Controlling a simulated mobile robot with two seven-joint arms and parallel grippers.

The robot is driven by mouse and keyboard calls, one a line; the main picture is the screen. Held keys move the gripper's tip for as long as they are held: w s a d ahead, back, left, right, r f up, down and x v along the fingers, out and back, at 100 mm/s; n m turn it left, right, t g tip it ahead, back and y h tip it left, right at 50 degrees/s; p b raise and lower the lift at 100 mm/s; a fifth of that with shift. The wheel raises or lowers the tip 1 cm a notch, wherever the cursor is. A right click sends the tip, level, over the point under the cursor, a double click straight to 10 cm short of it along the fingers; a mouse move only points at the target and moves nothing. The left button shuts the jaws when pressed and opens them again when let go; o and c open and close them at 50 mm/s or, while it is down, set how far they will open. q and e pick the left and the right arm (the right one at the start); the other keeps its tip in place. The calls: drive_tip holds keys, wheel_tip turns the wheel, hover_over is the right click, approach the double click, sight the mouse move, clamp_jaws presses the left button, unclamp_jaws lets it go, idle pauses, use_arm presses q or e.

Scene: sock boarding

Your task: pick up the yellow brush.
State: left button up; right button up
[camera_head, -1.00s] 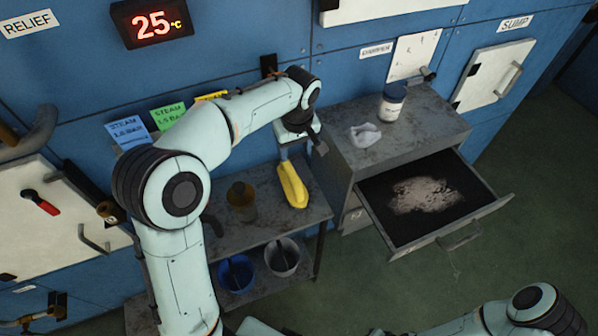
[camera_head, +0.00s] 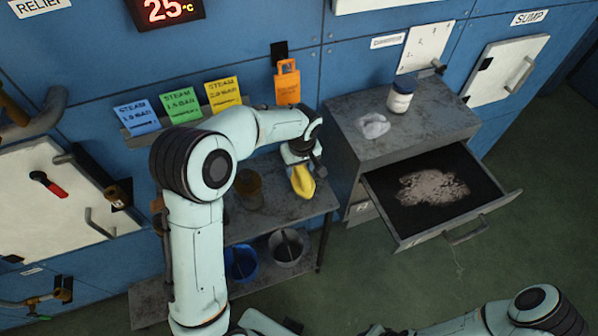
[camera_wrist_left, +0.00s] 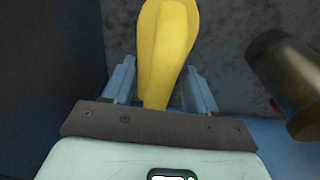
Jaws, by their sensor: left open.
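The yellow brush (camera_head: 302,183) lies on the grey shelf top (camera_head: 283,207), partly hidden under my left gripper (camera_head: 303,168) in the head view. In the left wrist view the brush (camera_wrist_left: 168,45) runs up the picture between the two blue fingers of the left gripper (camera_wrist_left: 160,80). The left gripper is open, with one finger on each side of the brush's narrower end. I cannot tell whether a finger touches it. My right arm shows at the bottom right of the head view, but its gripper is not in view.
A brown jar (camera_head: 249,190) stands left of the brush. A cabinet (camera_head: 372,165) with an open drawer (camera_head: 397,245) is close on the right, holding a white jar (camera_head: 400,97) and a crumpled white cloth (camera_head: 372,126). Buckets (camera_head: 288,247) stand on the lower shelf.

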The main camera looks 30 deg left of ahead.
use_arm(q)
clamp_jaws()
wheel_tip(320, 180, up, 10)
drive_tip(key=shift+r+p, duration=0.1)
drive_tip(key=shift+p, duration=0.25)
drive_tip(key=c, duration=0.5)
unclamp_jaws()
drive_tip(key=shift+c, duration=0.2)
drive_tip(key=c, duration=0.4)
